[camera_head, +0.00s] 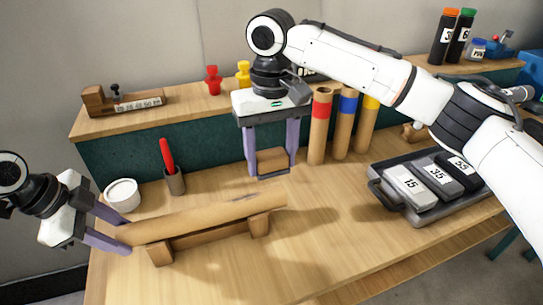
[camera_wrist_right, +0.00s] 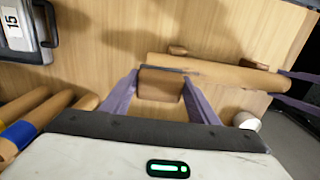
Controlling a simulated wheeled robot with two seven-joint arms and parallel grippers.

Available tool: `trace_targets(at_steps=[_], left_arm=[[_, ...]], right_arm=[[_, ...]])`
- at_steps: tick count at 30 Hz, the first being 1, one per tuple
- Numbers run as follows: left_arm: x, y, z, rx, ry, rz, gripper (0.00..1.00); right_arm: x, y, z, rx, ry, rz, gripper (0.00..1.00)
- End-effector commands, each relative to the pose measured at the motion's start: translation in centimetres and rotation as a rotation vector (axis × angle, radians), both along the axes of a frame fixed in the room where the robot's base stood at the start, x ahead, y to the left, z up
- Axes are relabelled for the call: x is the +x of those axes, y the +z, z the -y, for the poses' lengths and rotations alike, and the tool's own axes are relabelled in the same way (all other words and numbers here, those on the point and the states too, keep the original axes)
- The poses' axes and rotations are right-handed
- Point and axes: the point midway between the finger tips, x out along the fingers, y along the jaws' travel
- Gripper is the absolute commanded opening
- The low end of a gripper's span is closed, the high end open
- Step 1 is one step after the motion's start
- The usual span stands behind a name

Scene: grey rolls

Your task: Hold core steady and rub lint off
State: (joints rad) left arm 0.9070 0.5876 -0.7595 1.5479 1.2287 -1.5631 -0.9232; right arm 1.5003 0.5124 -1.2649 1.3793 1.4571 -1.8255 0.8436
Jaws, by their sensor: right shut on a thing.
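The core, a long tan tube (camera_head: 205,215), lies across a wooden cradle (camera_head: 210,236) at the front left of the table; it also shows in the right wrist view (camera_wrist_right: 215,72). My left gripper (camera_head: 122,237) has its two purple fingers at the core's left end, one on each side. I cannot tell whether they press on it. My right gripper (camera_head: 272,167) is shut on a small wooden block (camera_head: 272,161) with a dark grey edge. The right wrist view shows the block (camera_wrist_right: 160,85) between its fingers, apart from the core and behind it.
A white round tub (camera_head: 122,195) and a cup (camera_head: 175,182) with a red-handled tool stand behind the core. Upright tubes with red, blue and yellow bands (camera_head: 320,130) stand right of my right gripper. A grey tray (camera_head: 418,213) holds numbered weights. The front middle table is clear.

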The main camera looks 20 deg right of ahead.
Motion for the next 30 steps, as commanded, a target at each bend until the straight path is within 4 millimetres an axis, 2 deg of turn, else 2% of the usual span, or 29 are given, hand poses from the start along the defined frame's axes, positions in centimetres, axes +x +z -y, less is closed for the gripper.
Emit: trace_targets(at_steps=[17, 20, 27, 30], left_arm=[[0.0, 0.1, 0.0, -0.001, 0.0, 0.0, 0.14], [0.0, 0.1, 0.0, -0.001, 0.0, 0.0, 0.14], [0.0, 0.1, 0.0, -0.001, 0.0, 0.001, 0.14], [0.0, 0.1, 0.0, -0.001, 0.0, 0.001, 0.14]], right_arm=[[0.1, 0.1, -0.5, 0.0, 0.027, 0.001, 0.36], [0.3, 0.4, -2.2, 0.001, 0.134, 0.004, 0.36], [0.3, 1.5, -8.6, 0.001, 0.556, 0.004, 0.36], [0.1, 1.8, -10.4, 0.0, 0.685, 0.002, 0.36]])
